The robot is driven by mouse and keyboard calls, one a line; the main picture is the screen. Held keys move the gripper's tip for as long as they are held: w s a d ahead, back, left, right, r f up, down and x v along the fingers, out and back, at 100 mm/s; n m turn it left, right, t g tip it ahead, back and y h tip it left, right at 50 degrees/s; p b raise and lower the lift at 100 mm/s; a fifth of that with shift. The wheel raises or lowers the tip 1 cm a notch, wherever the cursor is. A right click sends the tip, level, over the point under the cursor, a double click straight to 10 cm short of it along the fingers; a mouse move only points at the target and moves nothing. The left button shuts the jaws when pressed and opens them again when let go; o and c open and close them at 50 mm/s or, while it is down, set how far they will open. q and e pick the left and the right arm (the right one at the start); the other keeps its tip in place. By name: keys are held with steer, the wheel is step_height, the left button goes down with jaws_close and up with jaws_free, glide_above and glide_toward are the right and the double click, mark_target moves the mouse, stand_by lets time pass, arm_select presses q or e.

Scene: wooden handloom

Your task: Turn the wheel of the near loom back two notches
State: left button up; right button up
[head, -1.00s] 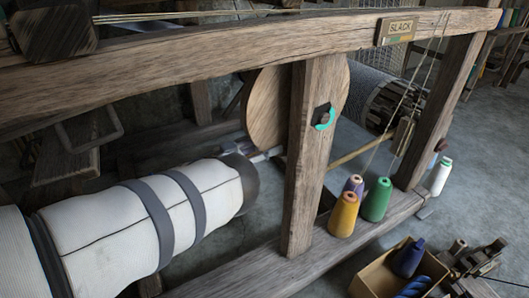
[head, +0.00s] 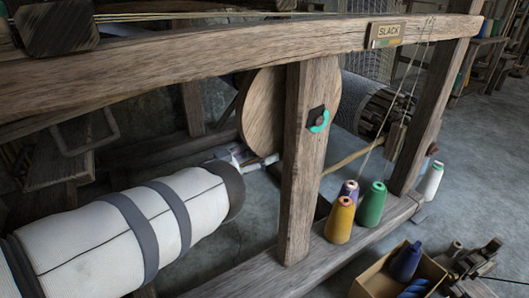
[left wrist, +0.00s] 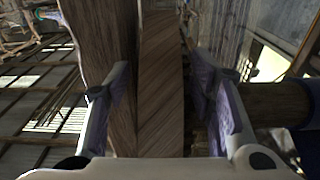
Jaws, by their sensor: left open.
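The round wooden wheel (head: 262,112) of the near loom stands behind an upright post (head: 305,180), which hides its middle. A dark plate with a teal curved mark (head: 318,121) is on the post. My left gripper (head: 250,160) is at the wheel's lower left edge, partly hidden by my arm. In the left wrist view, my left gripper (left wrist: 163,75) is open, its fingers on either side of a wooden edge (left wrist: 163,100) that looks like the wheel's rim. I cannot tell whether either finger touches it. My right gripper is not in view.
Yellow (head: 340,220) and green (head: 371,204) thread cones and a purple one stand on the bottom beam (head: 270,275) right of the post. An open box (head: 432,270) with yarn sits in front.

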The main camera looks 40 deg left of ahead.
arm_select(q)
steer(key=v, duration=0.6)
steer(key=shift+s, duration=0.35)
steer(key=shift+a, duration=0.15)
